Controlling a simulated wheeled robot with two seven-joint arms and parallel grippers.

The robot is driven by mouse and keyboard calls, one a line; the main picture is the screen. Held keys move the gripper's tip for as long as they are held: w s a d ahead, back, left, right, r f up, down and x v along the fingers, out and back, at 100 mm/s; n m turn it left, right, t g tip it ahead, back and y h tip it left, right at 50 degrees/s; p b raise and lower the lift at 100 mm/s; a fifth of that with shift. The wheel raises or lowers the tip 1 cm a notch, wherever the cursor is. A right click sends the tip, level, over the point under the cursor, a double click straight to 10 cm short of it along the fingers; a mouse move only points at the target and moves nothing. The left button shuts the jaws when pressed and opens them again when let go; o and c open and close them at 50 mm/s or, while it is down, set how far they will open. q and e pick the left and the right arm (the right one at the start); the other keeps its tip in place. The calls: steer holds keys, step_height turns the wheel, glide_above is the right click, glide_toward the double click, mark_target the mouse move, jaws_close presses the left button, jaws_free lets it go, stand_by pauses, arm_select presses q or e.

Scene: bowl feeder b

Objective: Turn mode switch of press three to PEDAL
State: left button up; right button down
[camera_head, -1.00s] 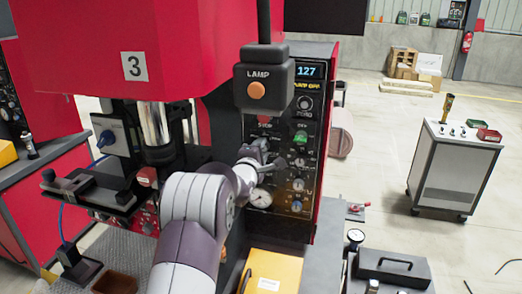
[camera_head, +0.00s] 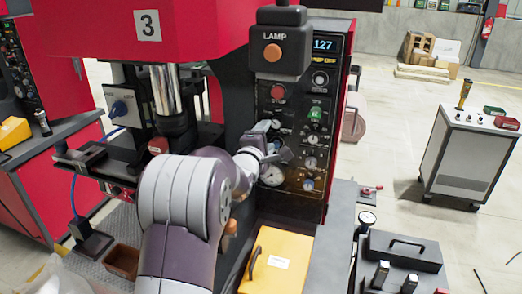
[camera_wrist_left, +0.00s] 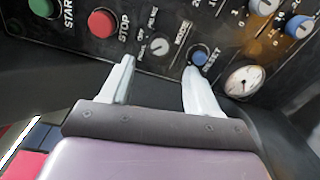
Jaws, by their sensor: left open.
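Press three (camera_head: 190,40) is red with a "3" plate, and its dark control panel (camera_head: 318,105) faces me. In the left wrist view the mode switch (camera_wrist_left: 160,45) is a small pale knob beside the MODE lettering, with OFF, PULSE and a third, blurred label around it. Its exact pointing is hard to tell. My left gripper (camera_head: 278,140) is at the panel, also seen in the left wrist view (camera_wrist_left: 159,68). Its fingers are apart and empty, tips just short of the knob, one toward each side. In the head view I cannot make out the switch behind the gripper.
The red STOP button (camera_wrist_left: 102,23), green START button (camera_wrist_left: 44,6), blue RESET button (camera_wrist_left: 199,54) and gauge (camera_wrist_left: 243,80) sit close around the switch. The LAMP box (camera_head: 279,45) hangs above the gripper. A yellow box (camera_head: 270,262) stands below.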

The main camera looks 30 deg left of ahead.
arm_select(q)
steer(key=v, duration=0.5)
steer(key=shift+s+d+b, duration=0.1)
steer(key=shift+s+b, duration=0.05)
steer(key=shift+b, duration=0.2)
steer(key=s+d+f+m+g+h, duration=0.1)
steer(key=s+d+f+m+g, duration=0.4)
steer(key=f, duration=0.3)
steer(key=s+d+f+m+g+h, duration=0.2)
steer(key=s+d+f+m+g, duration=0.15)
steer(key=d+f+m, duration=0.4)
steer(key=s+d+f+m+g, duration=0.3)
steer(key=s+m, duration=0.2)
steer(key=s, duration=0.2)
steer(key=s+d+f+m+g+h, duration=0.1)
steer(key=s+d+f+m+g, duration=0.2)
steer(key=s, duration=0.4)
steer(key=shift+s+d+f+m+g, duration=0.25)
steer(key=shift+f+m+g, duration=0.35)
steer(key=shift+m, duration=0.55)
steer(key=shift+r, duration=0.1)
